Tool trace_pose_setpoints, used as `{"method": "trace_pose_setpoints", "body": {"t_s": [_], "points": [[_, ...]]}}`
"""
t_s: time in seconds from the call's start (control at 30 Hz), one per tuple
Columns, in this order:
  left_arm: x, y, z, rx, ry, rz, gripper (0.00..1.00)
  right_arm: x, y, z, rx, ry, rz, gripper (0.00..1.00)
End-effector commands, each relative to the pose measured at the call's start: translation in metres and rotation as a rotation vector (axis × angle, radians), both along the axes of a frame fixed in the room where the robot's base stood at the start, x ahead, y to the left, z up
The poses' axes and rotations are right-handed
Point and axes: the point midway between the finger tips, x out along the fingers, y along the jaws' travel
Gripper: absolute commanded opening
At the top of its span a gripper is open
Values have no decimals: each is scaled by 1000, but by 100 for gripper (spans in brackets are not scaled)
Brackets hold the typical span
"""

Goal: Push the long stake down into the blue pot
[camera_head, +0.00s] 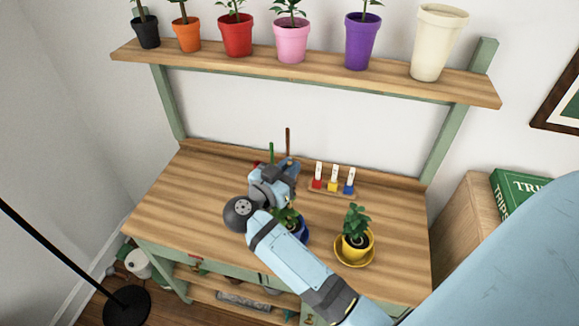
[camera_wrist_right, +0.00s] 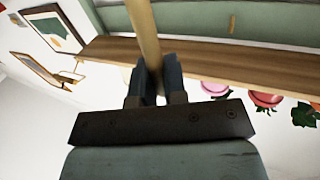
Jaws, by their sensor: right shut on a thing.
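The blue pot (camera_head: 303,235) stands on the wooden bench, with a green leafy plant (camera_head: 287,217) in it. My right arm covers much of the pot. A long brown stake (camera_head: 288,142) rises upright above my right gripper (camera_head: 289,167). In the right wrist view, my gripper (camera_wrist_right: 153,82) is shut on the tan stake (camera_wrist_right: 145,35), which runs between its fingers. The stake's lower end is hidden, so I cannot tell how deep it sits. A thin green stick (camera_head: 271,153) stands behind the gripper. My left gripper is not in view.
A small rack (camera_head: 331,190) with red, yellow and blue items is behind. Several pots stand on the upper shelf (camera_head: 330,75). The bench's left side is clear.

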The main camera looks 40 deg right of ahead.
Motion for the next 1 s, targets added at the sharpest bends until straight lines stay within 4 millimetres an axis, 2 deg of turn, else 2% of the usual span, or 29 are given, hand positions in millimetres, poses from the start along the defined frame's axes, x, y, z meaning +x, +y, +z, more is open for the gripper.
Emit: {"method": "trace_pose_setpoints", "body": {"t_s": [0.47,1.0], "points": [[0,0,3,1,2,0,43,-1,-1,-12,0,3,0,0],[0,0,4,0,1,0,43,0,0,-16,1,3,0,0]]}}
